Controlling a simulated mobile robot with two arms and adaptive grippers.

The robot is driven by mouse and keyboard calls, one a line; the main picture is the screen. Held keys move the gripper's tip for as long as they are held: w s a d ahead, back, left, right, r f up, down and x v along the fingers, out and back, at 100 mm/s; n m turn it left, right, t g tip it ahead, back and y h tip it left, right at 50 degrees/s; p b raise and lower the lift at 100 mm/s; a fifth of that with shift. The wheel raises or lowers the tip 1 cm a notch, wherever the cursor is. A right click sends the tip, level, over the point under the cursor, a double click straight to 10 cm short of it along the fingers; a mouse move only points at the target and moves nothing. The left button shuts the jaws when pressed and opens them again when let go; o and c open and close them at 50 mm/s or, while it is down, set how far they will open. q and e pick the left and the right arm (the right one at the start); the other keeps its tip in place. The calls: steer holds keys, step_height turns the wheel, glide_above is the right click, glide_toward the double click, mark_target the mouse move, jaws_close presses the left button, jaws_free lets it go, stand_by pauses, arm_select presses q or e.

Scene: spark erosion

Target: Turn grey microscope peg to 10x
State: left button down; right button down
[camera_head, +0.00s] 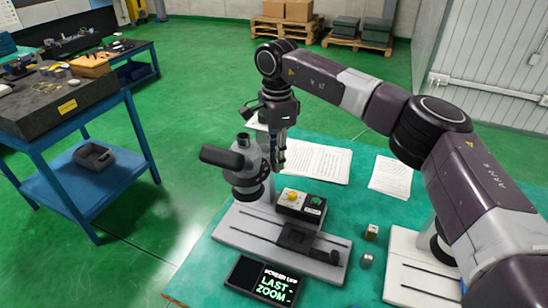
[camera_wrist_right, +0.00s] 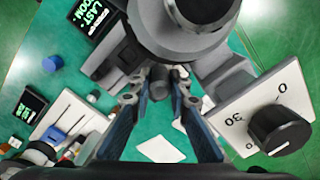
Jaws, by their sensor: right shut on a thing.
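The grey microscope (camera_head: 243,165) stands on a light base plate on the green table, its dark eyepiece tube pointing left. My right gripper (camera_head: 279,152) is at the right side of the microscope head. In the right wrist view its two blue-padded fingers (camera_wrist_right: 159,82) close on a small grey peg (camera_wrist_right: 159,91) below the microscope body (camera_wrist_right: 185,38). The fingers partly cover the peg, and I cannot read its setting. A small screen (camera_head: 262,281) in front of the base reads "LAST ZOOM -". My left gripper is not in view.
A white plate with a black knob (camera_wrist_right: 279,130) and number marks is close to the right finger in the wrist view. Paper sheets (camera_head: 316,162) lie behind. A blue workbench (camera_head: 60,128) is at left.

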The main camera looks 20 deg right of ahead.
steer(key=shift+r, duration=0.1)
steer(key=c, duration=1.8)
jaws_free()
step_height(320, 180, up, 12)
steer(key=shift+c, duration=0.4)
